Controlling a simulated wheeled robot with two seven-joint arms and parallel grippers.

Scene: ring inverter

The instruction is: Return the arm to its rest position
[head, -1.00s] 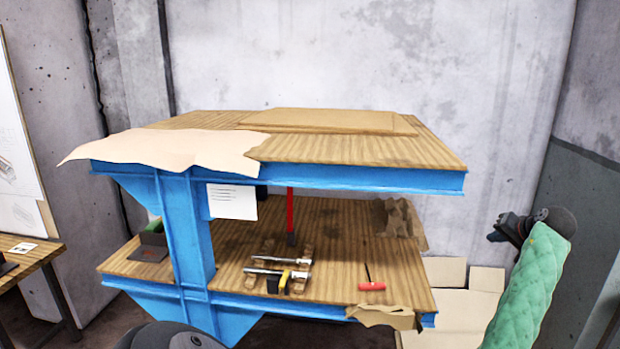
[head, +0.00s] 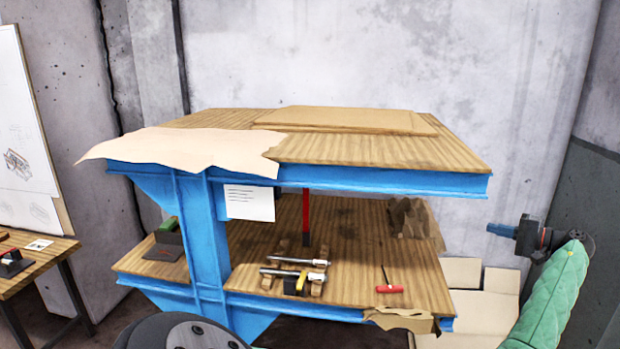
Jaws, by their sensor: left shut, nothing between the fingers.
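A rounded dark grey part with small bolts, at the bottom edge left of centre, is on the side of my left gripper (head: 185,333). It is in front of the blue bench and close to the camera. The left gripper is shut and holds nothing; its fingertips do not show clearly.
A blue two-level bench has a wooden top (head: 370,150) and a lower shelf bearing metal rods (head: 293,274) and a red-handled tool (head: 389,289). A side table (head: 45,255) is at left.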

